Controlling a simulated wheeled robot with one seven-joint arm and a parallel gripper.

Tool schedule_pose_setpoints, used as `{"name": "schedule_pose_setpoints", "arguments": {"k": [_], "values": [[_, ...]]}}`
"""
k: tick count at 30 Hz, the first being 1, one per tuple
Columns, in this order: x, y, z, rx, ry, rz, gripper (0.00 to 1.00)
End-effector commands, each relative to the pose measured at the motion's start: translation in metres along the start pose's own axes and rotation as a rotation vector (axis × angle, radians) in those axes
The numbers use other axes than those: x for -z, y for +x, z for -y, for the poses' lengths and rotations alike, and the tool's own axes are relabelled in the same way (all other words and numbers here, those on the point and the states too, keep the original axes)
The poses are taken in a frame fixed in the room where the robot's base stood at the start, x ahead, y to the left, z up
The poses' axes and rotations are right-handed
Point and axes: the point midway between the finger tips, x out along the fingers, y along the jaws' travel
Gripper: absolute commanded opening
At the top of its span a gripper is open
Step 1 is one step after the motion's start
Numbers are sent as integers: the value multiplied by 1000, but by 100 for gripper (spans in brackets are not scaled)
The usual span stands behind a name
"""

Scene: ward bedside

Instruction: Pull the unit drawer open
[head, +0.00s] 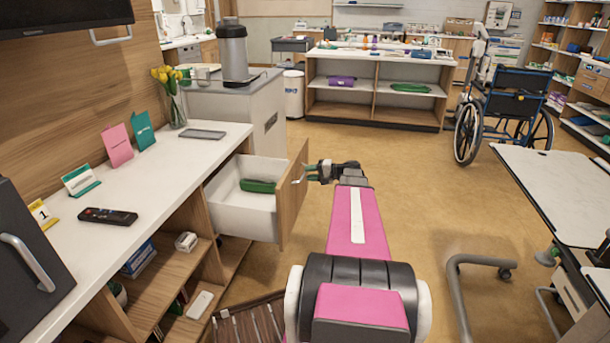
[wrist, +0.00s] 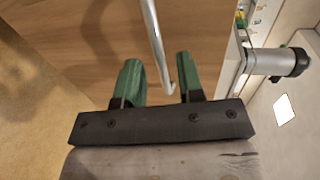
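The unit drawer (head: 240,215) stands pulled out from the bedside unit, its white inside showing with a green item (head: 258,186) in it. Its wood front (head: 291,195) faces right and carries a metal bar handle (head: 299,179). My gripper (head: 312,173) is at the handle, just right of the drawer front. In the wrist view, the handle (wrist: 155,40) runs down into the gap between the two green fingertips (wrist: 158,75). The fingers are apart, with space beside the bar, and look open. Whether either finger touches the bar is unclear.
The white counter (head: 160,185) left of the drawer holds a remote (head: 108,216), cards and a vase of yellow tulips (head: 172,92). An overbed table (head: 560,190) stands at right, a wheelchair (head: 506,110) behind. The floor right of the drawer front is clear.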

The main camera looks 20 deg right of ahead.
Motion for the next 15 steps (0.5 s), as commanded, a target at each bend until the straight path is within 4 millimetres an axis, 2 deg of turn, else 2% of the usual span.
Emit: {"name": "schedule_pose_setpoints", "arguments": {"k": [3, 9, 15], "values": [[0, -25, 0, -1, 0, -3, 35], [0, -59, 0, 0, 0, -2, 35], [0, -76, 0, 0, 0, 0, 35]]}}
